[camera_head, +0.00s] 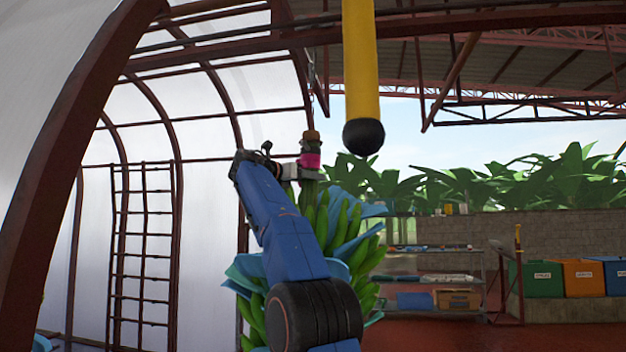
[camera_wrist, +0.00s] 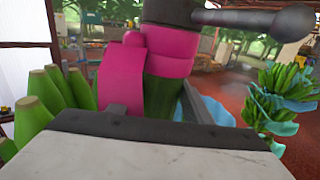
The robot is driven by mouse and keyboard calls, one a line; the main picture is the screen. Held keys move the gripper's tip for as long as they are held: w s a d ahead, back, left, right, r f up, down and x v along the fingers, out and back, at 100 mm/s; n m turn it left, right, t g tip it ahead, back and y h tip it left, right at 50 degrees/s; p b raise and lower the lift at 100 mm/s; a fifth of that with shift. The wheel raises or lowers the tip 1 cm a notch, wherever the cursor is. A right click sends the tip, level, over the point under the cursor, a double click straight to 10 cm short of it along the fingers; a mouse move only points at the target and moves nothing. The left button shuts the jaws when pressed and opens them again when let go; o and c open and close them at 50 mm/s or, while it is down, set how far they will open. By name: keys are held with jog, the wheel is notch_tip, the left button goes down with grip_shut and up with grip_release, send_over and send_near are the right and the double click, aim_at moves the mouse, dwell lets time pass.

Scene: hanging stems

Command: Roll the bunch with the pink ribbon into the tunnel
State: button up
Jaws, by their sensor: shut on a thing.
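The bunch with the pink ribbon (camera_head: 349,232) hangs upright, green bananas with blue sheets between the hands. Its pink ribbon (camera_head: 310,160) wraps the stem near the top. The ribbon (camera_wrist: 122,78) fills the middle of the wrist view, around the green stem (camera_wrist: 170,92). My gripper (camera_head: 302,174) is shut on the stem just below the ribbon. My blue arm hides part of the bunch. The tunnel (camera_head: 212,125), with translucent white walls and dark red ribs, stands at left and behind the bunch.
A yellow pole (camera_head: 361,65) with a black end hangs close to the right of the stem. Another bunch (camera_wrist: 290,92) hangs at right in the wrist view. A ladder-like frame (camera_head: 142,255) stands by the tunnel wall. Shelves (camera_head: 432,281) and coloured bins (camera_head: 583,278) are far right.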

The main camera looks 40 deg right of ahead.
jog(key=o, duration=1.5)
jog(key=a, duration=0.5)
jog(key=s+a, duration=0.1)
jog(key=a, duration=0.5)
jog(key=s+a, duration=0.1)
jog(key=a, duration=0.5)
jog(key=shift+a, duration=0.15)
jog(key=shift+c, duration=0.2)
